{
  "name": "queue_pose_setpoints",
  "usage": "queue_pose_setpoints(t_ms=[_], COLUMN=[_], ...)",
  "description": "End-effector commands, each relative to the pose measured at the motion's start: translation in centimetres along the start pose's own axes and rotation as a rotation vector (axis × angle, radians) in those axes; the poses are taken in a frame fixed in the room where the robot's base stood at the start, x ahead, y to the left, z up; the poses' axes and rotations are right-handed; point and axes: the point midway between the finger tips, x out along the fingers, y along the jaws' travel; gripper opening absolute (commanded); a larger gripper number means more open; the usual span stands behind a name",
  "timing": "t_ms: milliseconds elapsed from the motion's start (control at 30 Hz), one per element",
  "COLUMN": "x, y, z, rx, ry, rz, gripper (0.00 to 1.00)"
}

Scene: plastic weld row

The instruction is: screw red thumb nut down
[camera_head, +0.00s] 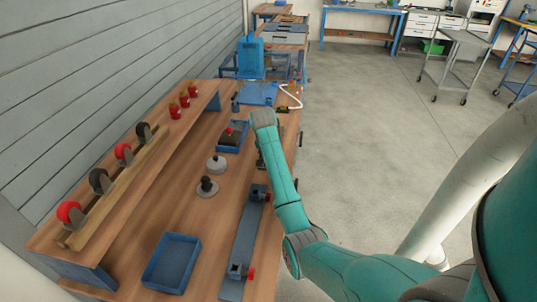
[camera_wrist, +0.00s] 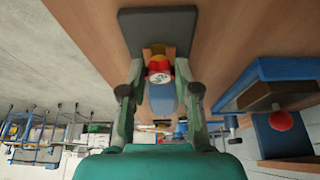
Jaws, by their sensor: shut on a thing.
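In the wrist view the red thumb nut (camera_wrist: 159,69), with a pale round top face, sits between the fingertips of my gripper (camera_wrist: 160,72). My gripper is shut on it. An orange-brown block (camera_wrist: 155,51) lies just behind the nut, with a dark grey plate (camera_wrist: 147,22) beyond. A blue block-like part (camera_wrist: 163,100) shows between the fingers, nearer the palm. How far down the nut sits cannot be told. In the head view my arm hides the nut and most of my gripper.
A blue-grey rail (camera_head: 243,237) with two clamps with red knobs runs along the bench's right edge. A blue tray (camera_head: 164,281) is at the front. Two round-based pieces (camera_head: 207,188) stand mid-bench. A raised shelf (camera_head: 180,132) holds red and black wheels. Open floor lies right.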

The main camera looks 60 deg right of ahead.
Motion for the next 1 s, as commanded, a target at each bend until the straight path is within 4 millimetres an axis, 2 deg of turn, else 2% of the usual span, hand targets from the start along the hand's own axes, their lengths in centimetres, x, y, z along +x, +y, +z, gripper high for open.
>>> queue_pose_setpoints(t_ms=[1000], x=[0.00], y=[-0.81], z=[-0.65], rx=[1.036], ry=[0.005], rz=[0.422], gripper=[0.10])
